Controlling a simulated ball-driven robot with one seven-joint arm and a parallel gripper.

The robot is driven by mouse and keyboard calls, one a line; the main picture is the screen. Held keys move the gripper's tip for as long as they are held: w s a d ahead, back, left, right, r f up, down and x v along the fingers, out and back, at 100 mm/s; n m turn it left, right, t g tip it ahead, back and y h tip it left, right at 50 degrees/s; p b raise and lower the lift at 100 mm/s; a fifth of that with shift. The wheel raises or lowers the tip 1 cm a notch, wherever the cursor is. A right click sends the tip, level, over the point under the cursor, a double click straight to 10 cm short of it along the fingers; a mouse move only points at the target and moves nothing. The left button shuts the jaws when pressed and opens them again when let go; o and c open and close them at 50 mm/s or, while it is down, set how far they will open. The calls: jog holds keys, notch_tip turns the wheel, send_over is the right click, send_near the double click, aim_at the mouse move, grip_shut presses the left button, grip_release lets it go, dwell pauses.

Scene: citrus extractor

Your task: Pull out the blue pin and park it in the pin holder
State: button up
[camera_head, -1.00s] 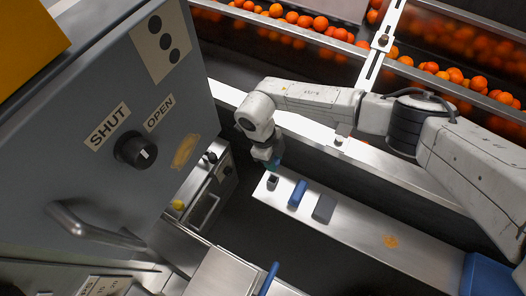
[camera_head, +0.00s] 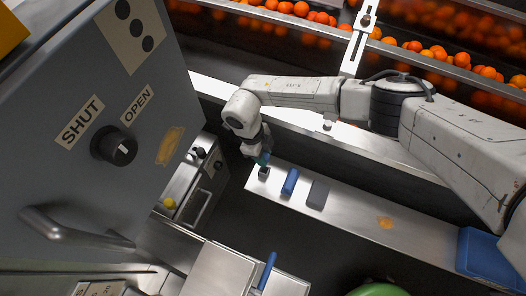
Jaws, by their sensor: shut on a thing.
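My gripper (camera_head: 259,150) is at the left end of the steel shelf, pointing down. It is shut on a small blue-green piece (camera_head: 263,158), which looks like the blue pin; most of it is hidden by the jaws. Just below it, a small dark grey block (camera_head: 264,173), which appears to be the pin holder, stands on the shelf. The piece shows right above the block; I cannot tell whether they touch.
A blue cylinder (camera_head: 290,181) and a grey block (camera_head: 318,194) are on the steel shelf (camera_head: 350,218) to the right. A blue handle (camera_head: 267,271) stands lower down by a metal box. The grey cabinet (camera_head: 95,180) fills the left. Orange-filled conveyors run behind.

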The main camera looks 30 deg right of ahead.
jog(key=shift+f+b, duration=0.6)
jog(key=shift+f, duration=0.75)
jog(key=shift+p, duration=0.85)
dwell(0.7)
jog(key=shift+f+b, duration=1.45)
jog(key=shift+f, duration=0.75)
jog(key=o, duration=1.1)
jog(key=shift+r, duration=0.1)
jog(key=p+v, duration=0.2)
jog(key=v, duration=0.8)
jog(key=shift+a+r, duration=0.1)
jog(key=shift+r, duration=0.2)
